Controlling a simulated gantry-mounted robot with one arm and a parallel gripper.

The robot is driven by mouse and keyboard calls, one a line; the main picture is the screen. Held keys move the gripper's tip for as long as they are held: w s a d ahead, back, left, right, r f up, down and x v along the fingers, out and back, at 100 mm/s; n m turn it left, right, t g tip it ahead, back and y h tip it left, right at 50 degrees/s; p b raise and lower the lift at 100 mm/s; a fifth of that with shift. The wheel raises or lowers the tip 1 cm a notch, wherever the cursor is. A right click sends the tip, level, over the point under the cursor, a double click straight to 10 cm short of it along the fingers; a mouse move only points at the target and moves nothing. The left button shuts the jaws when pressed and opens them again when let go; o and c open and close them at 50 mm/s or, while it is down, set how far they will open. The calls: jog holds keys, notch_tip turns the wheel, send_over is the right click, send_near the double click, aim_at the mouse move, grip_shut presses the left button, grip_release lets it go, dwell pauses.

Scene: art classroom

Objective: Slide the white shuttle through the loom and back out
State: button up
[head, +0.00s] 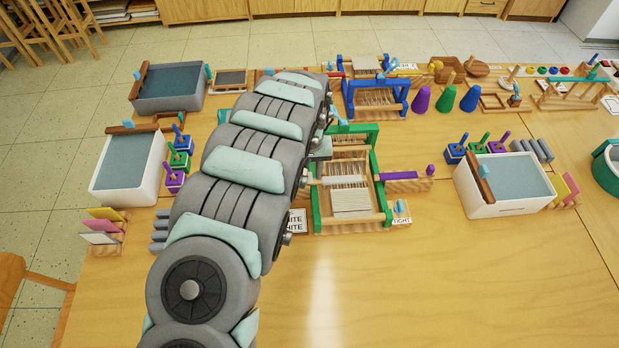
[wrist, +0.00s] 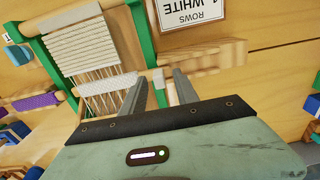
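The green loom (head: 377,200) stands mid-table, with a white woven band (head: 351,200) on its near side and pale warp threads beyond. The white shuttle (wrist: 108,85) lies across the warp, inside the frame, in the wrist view; it also shows in the head view (head: 344,180). My gripper (wrist: 160,76) is at the loom's side post by the shuttle's end, its two fingers apart. A pale wooden piece shows between the fingers; I cannot tell whether they touch it. My arm hides the gripper in the head view.
A wooden ledge (wrist: 205,53) lies beside the loom near a row-count card (wrist: 195,12). A purple shuttle (head: 402,175) sits on the loom's other side. A blue loom (head: 375,95) stands behind, and a white bin (head: 500,208) to the right. The front table is clear.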

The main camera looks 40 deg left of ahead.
jog(key=shift+f, duration=0.65)
jog(key=shift+c, duration=0.3)
grip_shut()
dwell(0.6)
